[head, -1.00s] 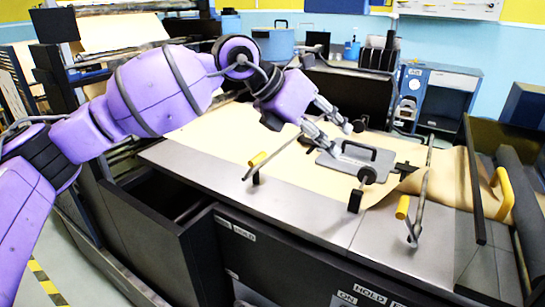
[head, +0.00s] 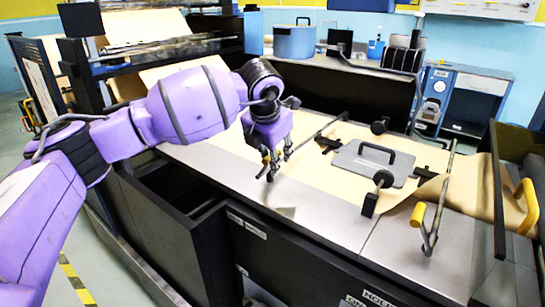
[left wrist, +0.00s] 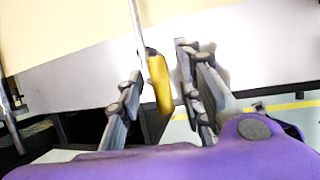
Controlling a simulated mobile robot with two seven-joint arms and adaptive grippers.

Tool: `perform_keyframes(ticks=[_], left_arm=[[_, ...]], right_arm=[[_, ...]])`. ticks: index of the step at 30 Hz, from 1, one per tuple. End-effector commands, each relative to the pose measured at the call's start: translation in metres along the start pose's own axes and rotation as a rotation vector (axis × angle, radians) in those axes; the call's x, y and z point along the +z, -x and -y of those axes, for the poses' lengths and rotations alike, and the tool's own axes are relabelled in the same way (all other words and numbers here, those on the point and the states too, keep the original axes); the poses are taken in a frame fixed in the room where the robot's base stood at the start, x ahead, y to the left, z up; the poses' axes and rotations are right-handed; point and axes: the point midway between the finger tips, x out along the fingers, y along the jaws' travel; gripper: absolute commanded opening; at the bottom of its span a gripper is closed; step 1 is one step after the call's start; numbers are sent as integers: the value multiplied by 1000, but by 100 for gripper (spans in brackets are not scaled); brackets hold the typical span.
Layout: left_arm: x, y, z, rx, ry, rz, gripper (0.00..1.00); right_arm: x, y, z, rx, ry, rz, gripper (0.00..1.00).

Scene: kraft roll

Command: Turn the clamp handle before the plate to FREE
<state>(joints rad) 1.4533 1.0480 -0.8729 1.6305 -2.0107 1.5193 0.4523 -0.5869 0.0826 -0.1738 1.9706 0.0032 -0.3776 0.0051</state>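The clamp handle is a thin metal bar with a yellow grip (left wrist: 158,82). In the left wrist view the grip lies between the two fingers of my left gripper (left wrist: 160,64), with gaps on both sides. In the head view my left gripper (head: 274,162) points down over the near left edge of the table; its fingers hide most of the yellow grip, and the bar (head: 318,132) runs back to the right. The grey plate (head: 360,165) with a black handle lies flat on the brown paper, right of the gripper. My right gripper is not in view.
A second bar with a yellow grip (head: 418,214) stands right of the plate. Black round knobs (head: 383,178) stand near the plate. Brown paper (head: 460,195) runs off to the right.

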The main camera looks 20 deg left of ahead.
Motion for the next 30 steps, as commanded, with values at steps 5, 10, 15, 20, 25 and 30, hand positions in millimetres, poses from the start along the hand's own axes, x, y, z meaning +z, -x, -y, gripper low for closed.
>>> perform_keyframes(ticks=[5, 10, 15, 20, 25, 30], left_arm=[[0, -6, 0, -1, 0, 2, 34], [0, -6, 0, -1, 0, 1, 34], [0, -6, 0, -1, -1, 1, 13], [0, -6, 1, -2, -1, 1, 0], [0, -6, 1, -4, 0, 0, 0], [0, -6, 1, -12, 5, -1, 0]], right_arm=[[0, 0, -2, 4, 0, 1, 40], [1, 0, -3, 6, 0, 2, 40], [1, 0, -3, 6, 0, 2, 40], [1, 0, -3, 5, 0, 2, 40], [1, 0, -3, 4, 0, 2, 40], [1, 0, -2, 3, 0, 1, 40]])
